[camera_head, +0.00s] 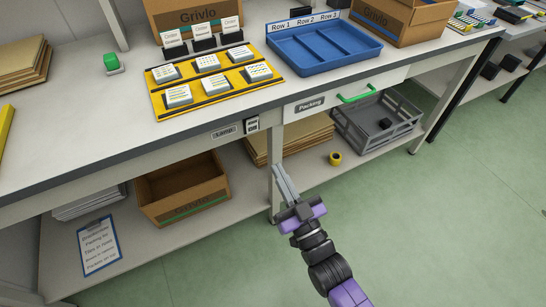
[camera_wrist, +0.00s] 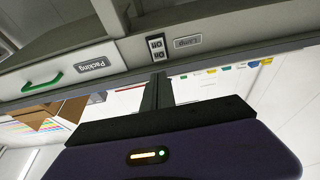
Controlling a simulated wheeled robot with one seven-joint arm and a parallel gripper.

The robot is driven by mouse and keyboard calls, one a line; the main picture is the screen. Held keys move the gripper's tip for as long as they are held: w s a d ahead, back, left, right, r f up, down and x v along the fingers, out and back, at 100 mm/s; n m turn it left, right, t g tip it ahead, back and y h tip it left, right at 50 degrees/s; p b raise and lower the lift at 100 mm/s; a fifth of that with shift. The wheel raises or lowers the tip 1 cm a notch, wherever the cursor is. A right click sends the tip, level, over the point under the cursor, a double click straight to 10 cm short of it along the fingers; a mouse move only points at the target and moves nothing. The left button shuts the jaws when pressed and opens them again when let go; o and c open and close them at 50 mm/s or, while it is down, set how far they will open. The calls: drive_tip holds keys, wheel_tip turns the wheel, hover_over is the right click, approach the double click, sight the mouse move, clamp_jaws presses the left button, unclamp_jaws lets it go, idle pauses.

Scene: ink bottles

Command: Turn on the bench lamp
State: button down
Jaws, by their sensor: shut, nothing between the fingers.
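The lamp switch (camera_head: 251,125) is a small plate with dark rockers on the bench's front edge, beside a "Lamp" label (camera_head: 224,132). In the wrist view the switch (camera_wrist: 156,46) and the label (camera_wrist: 188,41) appear upside down, just beyond the fingertips. My gripper (camera_head: 279,168) is below and slightly right of the switch in the head view, pointing up toward the bench front. Its fingers (camera_wrist: 157,78) are together and empty. They look apart from the switch, though the exact gap is hard to tell. The lamp itself is not clearly visible.
A "Packing" drawer with a green handle (camera_head: 356,95) is right of the switch. A bench leg (camera_head: 275,185) stands behind my gripper. The lower shelf holds a cardboard box (camera_head: 182,192) and a grey crate (camera_head: 345,122). Green floor is open at right.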

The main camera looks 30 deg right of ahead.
sight(253, 120)
drive_tip(key=x, duration=1.2)
drive_tip(key=shift+w, duration=0.3)
drive_tip(key=shift+w+r, duration=0.25)
